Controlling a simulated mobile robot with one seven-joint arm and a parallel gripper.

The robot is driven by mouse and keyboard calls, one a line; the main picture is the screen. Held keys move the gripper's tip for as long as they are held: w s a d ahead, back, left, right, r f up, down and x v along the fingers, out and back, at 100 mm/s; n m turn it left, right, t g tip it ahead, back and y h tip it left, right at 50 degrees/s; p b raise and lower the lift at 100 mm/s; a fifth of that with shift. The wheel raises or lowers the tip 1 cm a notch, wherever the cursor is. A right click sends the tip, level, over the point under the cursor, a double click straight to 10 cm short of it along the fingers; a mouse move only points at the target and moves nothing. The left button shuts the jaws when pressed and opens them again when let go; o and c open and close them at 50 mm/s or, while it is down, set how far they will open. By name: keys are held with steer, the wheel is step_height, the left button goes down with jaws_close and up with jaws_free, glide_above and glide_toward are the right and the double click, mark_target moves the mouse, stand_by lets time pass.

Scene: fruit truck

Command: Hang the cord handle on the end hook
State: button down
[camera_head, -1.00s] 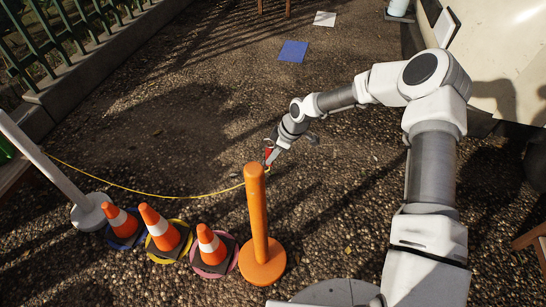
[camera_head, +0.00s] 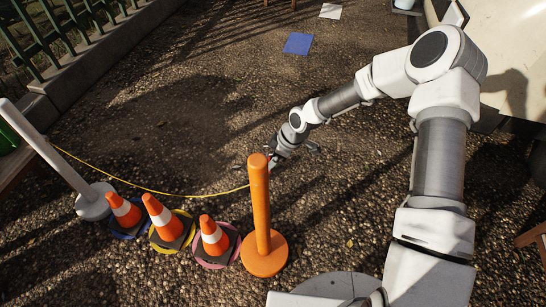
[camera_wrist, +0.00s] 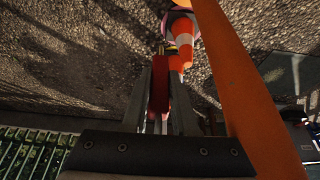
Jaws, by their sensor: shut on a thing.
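My gripper (camera_head: 273,163) is just behind the top of the orange post (camera_head: 261,215) in the head view. It is shut on the red cord handle (camera_wrist: 159,84), which shows between the fingers in the wrist view. The orange post also rises close along the right of my gripper in the wrist view (camera_wrist: 240,85). The yellow cord (camera_head: 160,191) sags from the leaning white post (camera_head: 55,165) to the orange post and my gripper. The end hook cannot be made out. The post hides part of the handle and fingertips in the head view.
Three orange and white cones (camera_head: 167,222) stand on coloured discs between the posts. A blue square (camera_head: 298,43) and a white square (camera_head: 330,11) lie on the far ground. A green fence (camera_head: 60,35) runs at the upper left. The gravel behind the cord is clear.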

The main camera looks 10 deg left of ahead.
steer(key=shift+s+a+f+b, duration=0.1)
steer(key=shift+s+f+b, duration=0.15)
steer(key=shift+s, duration=0.4)
steer(key=shift+s+a+f+b, duration=0.1)
steer(key=shift+s+b, duration=0.1)
steer(key=shift+s, duration=0.45)
steer(key=shift+s+a+f+b, duration=0.1)
steer(key=shift+s+f+b, duration=0.15)
steer(key=shift+s, duration=0.4)
steer(key=shift+s+f, duration=0.1)
steer(key=shift+s, duration=0.1)
steer(key=c, duration=0.6)
jaws_free()
steer(key=shift+w, duration=0.1)
steer(key=p+v, duration=0.7)
steer(key=v, duration=1)
steer(key=shift+w+d+r, duration=0.1)
steer(key=shift+d+r, duration=0.05)
steer(key=shift+r, duration=0.15)
